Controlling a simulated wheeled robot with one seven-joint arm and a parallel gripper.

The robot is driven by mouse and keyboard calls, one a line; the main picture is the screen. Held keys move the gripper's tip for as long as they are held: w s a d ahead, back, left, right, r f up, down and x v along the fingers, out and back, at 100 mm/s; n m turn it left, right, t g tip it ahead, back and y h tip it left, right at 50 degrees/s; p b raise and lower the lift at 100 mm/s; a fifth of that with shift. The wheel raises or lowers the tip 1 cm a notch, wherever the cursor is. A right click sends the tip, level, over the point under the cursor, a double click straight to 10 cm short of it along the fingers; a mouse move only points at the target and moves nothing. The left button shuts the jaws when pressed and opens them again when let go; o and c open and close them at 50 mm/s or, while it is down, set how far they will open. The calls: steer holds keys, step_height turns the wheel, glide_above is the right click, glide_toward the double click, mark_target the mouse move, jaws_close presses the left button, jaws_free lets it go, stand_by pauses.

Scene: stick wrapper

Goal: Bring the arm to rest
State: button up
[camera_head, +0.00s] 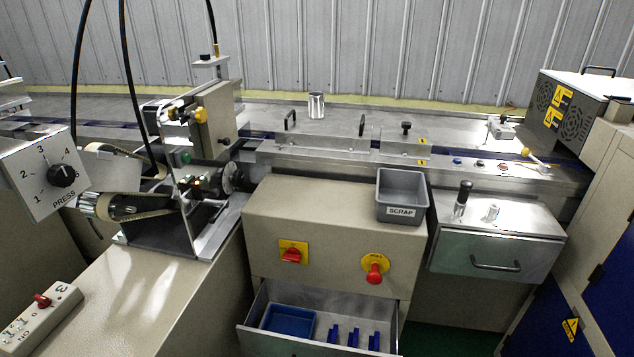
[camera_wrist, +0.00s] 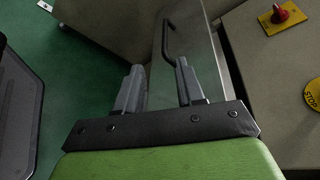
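My gripper (camera_wrist: 159,66) shows only in the wrist view. Its two grey fingers stand apart with nothing between them, so it is open and empty. A steel drawer front with a dark bar handle (camera_wrist: 168,42) lies beyond the fingertips; the handle looks apart from them. My arm and gripper are not in the head view.
The head view shows an open lower drawer (camera_head: 345,343) with a blue tray (camera_head: 288,321) and several blue pieces. A grey SCRAP bin (camera_head: 402,188) stands on the beige cabinet (camera_head: 330,220). A closed steel drawer (camera_head: 496,256) is at the right. Green floor (camera_wrist: 75,70) shows left.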

step_height(320, 180, up, 22)
steer(key=s+d+n+g+h, duration=0.1)
steer(key=d+n+g+h, duration=0.1)
steer(key=n+g+h, duration=0.65)
steer(key=s+a+r+n+t+h, duration=0.1)
steer(key=s+r+n+t+h, duration=0.15)
steer(key=s+r, duration=0.5)
steer(key=s+a+r+n+t+h, duration=0.1)
steer(key=s+a+r+t+h, duration=0.1)
steer(key=s+r+t, duration=0.5)
step_height(320, 180, up, 18)
steer(key=w+g+p, duration=0.1)
steer(key=g+p, duration=0.1)
steer(key=p, duration=1.3)
steer(key=shift+f+g, duration=0.2)
steer(key=shift+g, duration=0.1)
steer(key=shift+d, duration=0.1)
